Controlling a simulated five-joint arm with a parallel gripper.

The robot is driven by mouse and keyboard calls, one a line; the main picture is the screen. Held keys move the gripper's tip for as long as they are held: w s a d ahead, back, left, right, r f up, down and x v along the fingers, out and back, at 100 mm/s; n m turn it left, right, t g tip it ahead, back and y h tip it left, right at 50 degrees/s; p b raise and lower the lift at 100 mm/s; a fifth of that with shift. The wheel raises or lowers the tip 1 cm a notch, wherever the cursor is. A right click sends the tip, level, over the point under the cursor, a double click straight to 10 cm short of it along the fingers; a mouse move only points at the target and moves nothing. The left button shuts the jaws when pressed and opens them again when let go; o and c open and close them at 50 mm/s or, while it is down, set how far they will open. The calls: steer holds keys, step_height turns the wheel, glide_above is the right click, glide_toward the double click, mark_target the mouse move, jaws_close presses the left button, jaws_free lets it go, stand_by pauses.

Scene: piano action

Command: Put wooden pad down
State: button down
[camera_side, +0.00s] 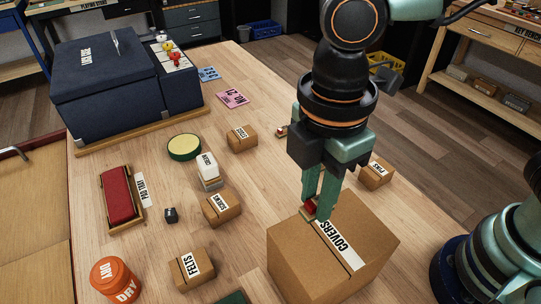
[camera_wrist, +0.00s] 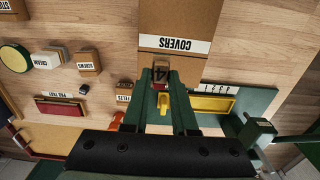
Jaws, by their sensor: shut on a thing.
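My gripper (camera_side: 316,213) points down over the box marked COVERS (camera_side: 350,275). Its jaws are shut on a small wooden pad (camera_side: 308,210) with a red face. The pad also shows between the fingertips in the wrist view (camera_wrist: 161,71), where a dark "4" is visible on it. It is at the box's top, near the far edge; I cannot tell whether it touches the box. The fingers hide part of the pad. A similar small red and wooden piece (camera_side: 282,131) lies on the table behind the gripper.
A red pad tray (camera_side: 119,197) lies at the left. Small cartons marked SCREWS (camera_side: 222,208), FELTS (camera_side: 193,269) and PINS (camera_side: 376,174) stand around. An orange DRY tub (camera_side: 116,278) is front left. A large dark case (camera_side: 105,78) stands at back left. Bare table (camera_side: 280,175) lies between.

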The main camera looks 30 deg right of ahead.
mark_target(310, 233)
steer(key=shift+f, duration=2.55)
steer(key=shift+f, duration=0.1)
steer(key=c, duration=0.7)
jaws_free()
